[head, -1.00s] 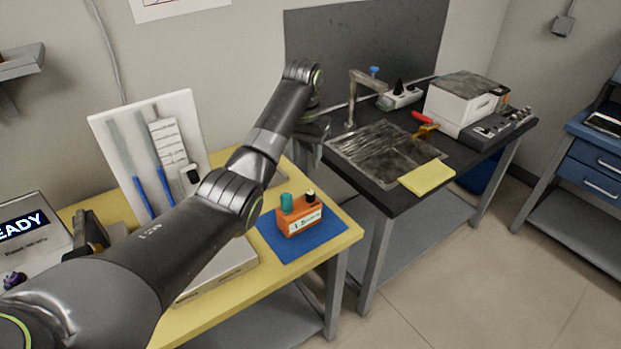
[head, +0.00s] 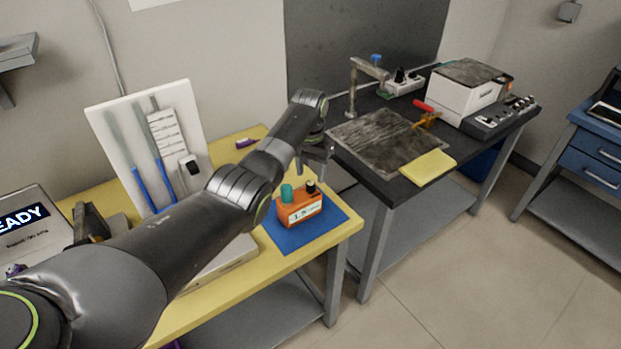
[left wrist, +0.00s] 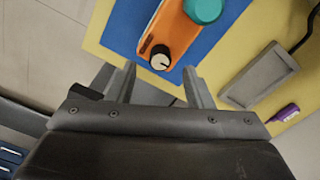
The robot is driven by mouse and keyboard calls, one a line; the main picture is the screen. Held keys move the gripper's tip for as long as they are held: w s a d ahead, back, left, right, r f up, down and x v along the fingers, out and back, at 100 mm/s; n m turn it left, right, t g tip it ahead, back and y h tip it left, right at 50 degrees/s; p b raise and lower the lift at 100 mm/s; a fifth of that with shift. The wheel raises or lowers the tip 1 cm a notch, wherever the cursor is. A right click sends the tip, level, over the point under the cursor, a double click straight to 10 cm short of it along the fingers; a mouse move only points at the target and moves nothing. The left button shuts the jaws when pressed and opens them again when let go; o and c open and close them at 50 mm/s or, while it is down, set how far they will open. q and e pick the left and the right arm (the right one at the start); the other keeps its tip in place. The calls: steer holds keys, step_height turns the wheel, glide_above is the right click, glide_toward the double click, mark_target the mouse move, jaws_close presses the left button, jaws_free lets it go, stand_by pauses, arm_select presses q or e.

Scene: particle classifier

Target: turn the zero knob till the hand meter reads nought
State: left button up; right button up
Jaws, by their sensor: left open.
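The orange hand meter (head: 300,212) stands on a blue mat (head: 322,232) near the right end of the yellow bench. Its pale display faces front; the small digits seem to begin with 1, but I cannot read them surely. A teal cap (head: 286,193) and a small black knob (head: 311,187) sit on its top. In the left wrist view the black knob (left wrist: 160,58) has a pale face with a dark mark. My left gripper (head: 318,168) is above the meter, open and empty. Its fingertips (left wrist: 160,72) point at the knob, one towards each side. My right gripper is out of view.
A white panel (head: 112,120) with blue-handled tools stands behind my left arm. A grey tray (left wrist: 258,75) and a purple item (left wrist: 284,113) lie beside the mat. The dark bench (head: 392,190) at right holds a clamp stand, a yellow pad (head: 428,168) and a white box.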

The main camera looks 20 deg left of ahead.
mark_target(311, 183)
arm_select(q)
steer(key=shift+f, duration=1.85)
steer(key=shift+c, duration=0.4)
steer(key=c, duration=0.9)
steer(key=shift+m, duration=0.3)
steer(key=m, duration=0.3)
steer(key=shift+r+m+p, duration=0.1)
steer(key=shift+m+p, duration=0.2)
steer(key=shift+p, duration=0.05)
steer(key=m, duration=0.5)
steer(key=shift+m, duration=0.4)
